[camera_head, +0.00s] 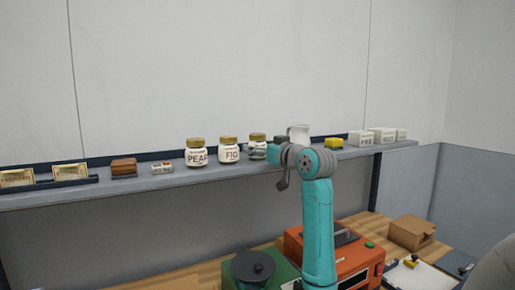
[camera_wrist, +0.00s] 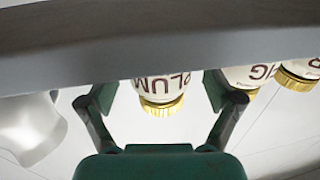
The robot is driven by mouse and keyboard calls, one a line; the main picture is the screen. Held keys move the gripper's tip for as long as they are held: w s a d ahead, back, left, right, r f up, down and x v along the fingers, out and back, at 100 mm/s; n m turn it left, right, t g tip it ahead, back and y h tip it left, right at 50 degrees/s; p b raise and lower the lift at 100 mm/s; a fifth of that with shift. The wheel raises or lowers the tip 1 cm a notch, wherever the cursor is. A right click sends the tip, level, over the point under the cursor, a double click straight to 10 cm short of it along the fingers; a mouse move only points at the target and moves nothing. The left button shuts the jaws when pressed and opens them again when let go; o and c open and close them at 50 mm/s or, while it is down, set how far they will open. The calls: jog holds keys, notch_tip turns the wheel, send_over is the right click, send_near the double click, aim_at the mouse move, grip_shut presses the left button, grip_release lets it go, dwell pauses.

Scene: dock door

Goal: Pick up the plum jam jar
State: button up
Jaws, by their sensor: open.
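The plum jam jar (camera_wrist: 160,90), white-labelled with a gold lid, appears upside down in the wrist view, its "PLUM" lettering partly cut off by a grey band. My gripper (camera_wrist: 158,97) is open, with one finger on each side of the jar in that view. I cannot tell whether they touch it. In the head view the third gold-lidded jar (camera_head: 257,141) stands on the shelf (camera_head: 225,170), partly hidden by my gripper (camera_head: 262,153).
The fig jar (camera_head: 229,150) stands close left of it, then the pear jar (camera_head: 195,153). A white jug (camera_head: 299,133) is just right, behind my arm. A yellow item (camera_head: 334,143) and white boxes (camera_head: 382,135) sit further right. An orange machine (camera_head: 350,255) stands on the bench below.

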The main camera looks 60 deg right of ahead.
jog(key=shift+w+d, duration=0.25)
jog(key=shift+w, duration=0.35)
jog(key=c, duration=1.5)
jog(key=shift+r, duration=0.15)
